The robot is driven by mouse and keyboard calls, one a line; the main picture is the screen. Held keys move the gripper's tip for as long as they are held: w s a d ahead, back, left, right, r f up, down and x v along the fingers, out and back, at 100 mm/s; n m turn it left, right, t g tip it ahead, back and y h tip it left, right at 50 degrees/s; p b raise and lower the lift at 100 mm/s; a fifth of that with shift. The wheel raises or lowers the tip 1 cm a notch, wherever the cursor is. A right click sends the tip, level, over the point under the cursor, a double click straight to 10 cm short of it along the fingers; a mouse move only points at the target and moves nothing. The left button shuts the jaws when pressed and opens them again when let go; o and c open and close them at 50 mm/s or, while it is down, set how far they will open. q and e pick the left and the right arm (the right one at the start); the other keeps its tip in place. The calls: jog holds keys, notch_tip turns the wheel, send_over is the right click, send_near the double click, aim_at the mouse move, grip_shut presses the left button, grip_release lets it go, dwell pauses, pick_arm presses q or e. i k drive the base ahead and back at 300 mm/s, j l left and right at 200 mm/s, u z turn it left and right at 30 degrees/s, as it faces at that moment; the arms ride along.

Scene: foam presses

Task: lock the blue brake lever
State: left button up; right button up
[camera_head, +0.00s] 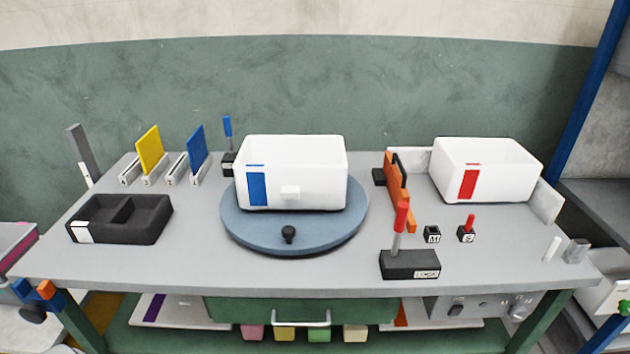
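The blue brake lever (228,127) stands near the back of the grey table, just left of the white box with the blue label. Its blue handle points up, close to upright. It rises from a small black base (228,158) with a pale label too small to read. The box and the round blue-grey turntable (235,228) stand close to the base and may hide part of it. I cannot tell from this view whether the lever is locked. Neither of my grippers is in view.
The white box (320,185) sits on the turntable, which has a black knob (289,234) in front. Blue (196,146) and yellow (150,149) panels stand left of the lever. A red-handled lever (401,217) stands front right.

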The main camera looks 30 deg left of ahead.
aim_at(226, 120)
jog(key=u, duration=1.5)
jog(key=l+u, duration=0.15)
jog(key=u, duration=0.2)
jog(key=l+u, duration=0.15)
jog(key=u, duration=0.25)
